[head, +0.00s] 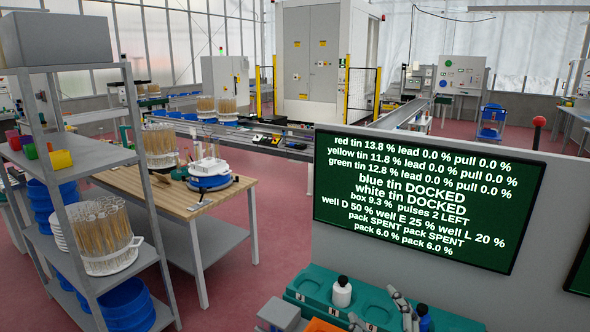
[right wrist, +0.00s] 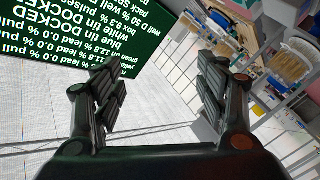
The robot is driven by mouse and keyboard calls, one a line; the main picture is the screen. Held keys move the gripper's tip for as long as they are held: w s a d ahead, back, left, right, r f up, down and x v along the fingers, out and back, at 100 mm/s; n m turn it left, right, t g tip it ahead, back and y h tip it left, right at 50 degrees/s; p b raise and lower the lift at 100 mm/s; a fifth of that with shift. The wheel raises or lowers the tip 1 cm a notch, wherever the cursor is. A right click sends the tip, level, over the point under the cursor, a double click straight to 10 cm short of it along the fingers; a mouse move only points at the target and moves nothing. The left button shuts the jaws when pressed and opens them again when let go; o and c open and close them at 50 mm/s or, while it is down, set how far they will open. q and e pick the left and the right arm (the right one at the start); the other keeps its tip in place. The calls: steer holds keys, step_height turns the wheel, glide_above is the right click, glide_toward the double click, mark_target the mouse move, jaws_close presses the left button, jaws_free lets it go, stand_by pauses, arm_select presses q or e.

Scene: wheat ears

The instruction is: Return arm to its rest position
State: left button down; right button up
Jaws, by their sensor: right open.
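My right gripper (head: 380,315) shows at the bottom edge of the head view, in front of the teal dock. In the right wrist view its two dark fingers (right wrist: 160,95) stand wide apart with nothing between them. A white tin (head: 341,292) with a black cap stands upright in the teal dock (head: 379,300), left of the gripper. A blue tin (head: 426,321) with a dark cap is just right of the gripper, partly cut off by the frame edge. My left gripper is not in view.
A green display board (head: 425,195) stands behind the dock and reads blue tin and white tin docked. A grey shelf (head: 90,158) with wheat ears (head: 100,229) and blue bowls is at the left. A wooden table (head: 165,192) stands beyond it. Red floor (head: 280,245) is clear between.

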steer(key=s+d+f+m+g+h, duration=0.1)
steer(key=s+d+f+m+g, duration=0.2)
steer(key=s+f, duration=0.4)
steer(key=s+d+f+m+g+h, duration=0.15)
steer(key=s+f+g, duration=0.3)
steer(key=f, duration=0.45)
steer(key=s+f+m+g, duration=0.1)
steer(key=s+f+g, duration=0.25)
steer(key=s, duration=0.45)
steer(key=s+f+m+g, duration=0.2)
steer(key=s+f+g, duration=0.15)
steer(key=s, duration=0.45)
step_height(320, 180, down, 30)
steer(key=r+b, duration=0.1)
steer(key=b, duration=0.4)
steer(key=s+d+f+g+b, duration=0.1)
steer(key=s+f+b, duration=0.1)
steer(key=s+f, duration=0.7)
steer(key=s+d+f+g+b, duration=0.1)
steer(key=s+d+f+b, duration=0.1)
steer(key=s+f, duration=0.7)
step_height(320, 180, down, 6)
steer(key=shift+s+r+n+y+b, duration=0.2)
steer(key=shift+n+y+b, duration=0.15)
steer(key=shift+b, duration=0.2)
